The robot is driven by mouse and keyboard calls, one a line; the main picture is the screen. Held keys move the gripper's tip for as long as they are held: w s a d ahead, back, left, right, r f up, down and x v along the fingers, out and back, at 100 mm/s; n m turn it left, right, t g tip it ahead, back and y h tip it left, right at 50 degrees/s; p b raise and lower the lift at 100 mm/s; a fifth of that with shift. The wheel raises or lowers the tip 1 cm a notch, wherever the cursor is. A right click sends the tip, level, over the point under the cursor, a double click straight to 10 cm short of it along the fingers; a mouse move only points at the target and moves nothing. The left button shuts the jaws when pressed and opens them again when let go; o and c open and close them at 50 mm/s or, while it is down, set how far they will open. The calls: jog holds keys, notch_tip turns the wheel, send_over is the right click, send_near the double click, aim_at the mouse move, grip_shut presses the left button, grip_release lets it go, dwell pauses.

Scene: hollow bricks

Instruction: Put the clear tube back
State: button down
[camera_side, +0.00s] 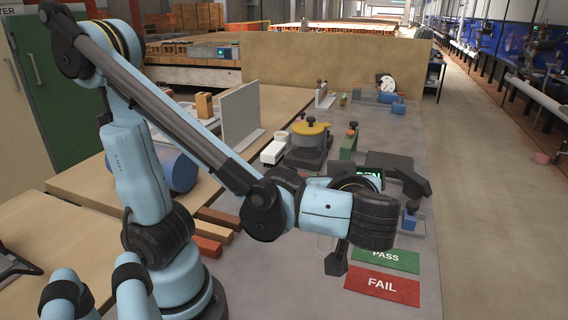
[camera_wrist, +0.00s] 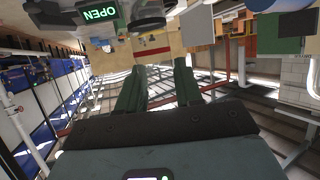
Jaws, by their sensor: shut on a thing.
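In the wrist view my two dark green fingers (camera_wrist: 158,72) stand a small gap apart. The tube can hardly be made out between them. My gripper is shut on it.
The green PASS plate (camera_side: 385,259) and red FAIL plate (camera_side: 382,285) lie close to the right. A yellow-topped pot (camera_side: 310,145), a dark device (camera_side: 395,170) and a blue part (camera_side: 410,216) stand behind. Bricks (camera_side: 207,246) lie at left. The bench front is clear. A lit OPEN sign (camera_wrist: 98,14) shows in the wrist view.

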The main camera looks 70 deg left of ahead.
jog(key=w+a+f, duration=0.2)
jog(key=a+f, duration=0.8)
jog(key=a, duration=0.1)
jog(key=shift+w+f, duration=0.2)
jog(key=shift+f, duration=0.1)
jog(key=c, duration=0.8)
grip_release()
jog(key=shift+o, duration=0.2)
jog(key=v, duration=1.2)
jog(key=shift+w+a, duration=0.1)
jog(key=shift+w, duration=0.15)
